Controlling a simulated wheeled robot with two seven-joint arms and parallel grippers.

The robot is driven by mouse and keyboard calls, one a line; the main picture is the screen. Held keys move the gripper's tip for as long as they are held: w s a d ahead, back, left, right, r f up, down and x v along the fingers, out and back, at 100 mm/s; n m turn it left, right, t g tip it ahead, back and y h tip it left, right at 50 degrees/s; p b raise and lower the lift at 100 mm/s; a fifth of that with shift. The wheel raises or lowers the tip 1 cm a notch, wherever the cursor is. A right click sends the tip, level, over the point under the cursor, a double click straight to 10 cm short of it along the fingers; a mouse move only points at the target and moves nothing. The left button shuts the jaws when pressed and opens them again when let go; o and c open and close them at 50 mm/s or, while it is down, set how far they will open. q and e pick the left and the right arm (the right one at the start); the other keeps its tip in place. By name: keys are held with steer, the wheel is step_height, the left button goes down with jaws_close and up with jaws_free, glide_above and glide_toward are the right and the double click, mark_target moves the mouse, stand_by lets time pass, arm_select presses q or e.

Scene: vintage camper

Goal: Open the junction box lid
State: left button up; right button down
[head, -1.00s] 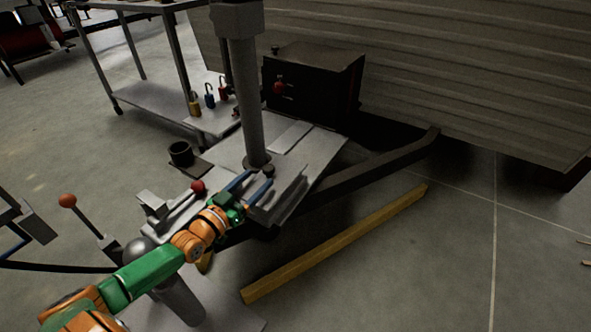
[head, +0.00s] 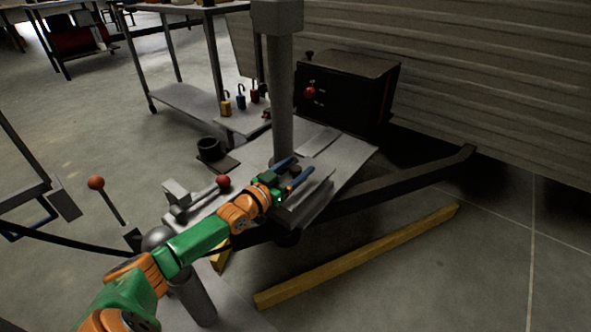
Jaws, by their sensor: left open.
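A dark box (head: 345,98) stands on the trailer's front frame at the upper right, against the ribbed camper wall. It looks like the junction box, though I see no label. Its flat top (head: 352,65) looks shut, with a small black knob at its left edge. A red knob (head: 310,92) sits on its front. My left gripper (head: 294,171) is open, with two blue fingers pointing up and right. It is over the grey frame near the post's foot, in front of and below the box, clear of it. My right gripper is not in view.
A grey upright post (head: 282,100) stands between my left gripper and the shelf cart (head: 190,100). A lever with a red ball (head: 223,181) is left of the gripper. A yellow beam (head: 360,257) lies on the floor at right.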

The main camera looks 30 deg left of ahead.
arm_select(q)
jaws_close()
stand_by(1.4)
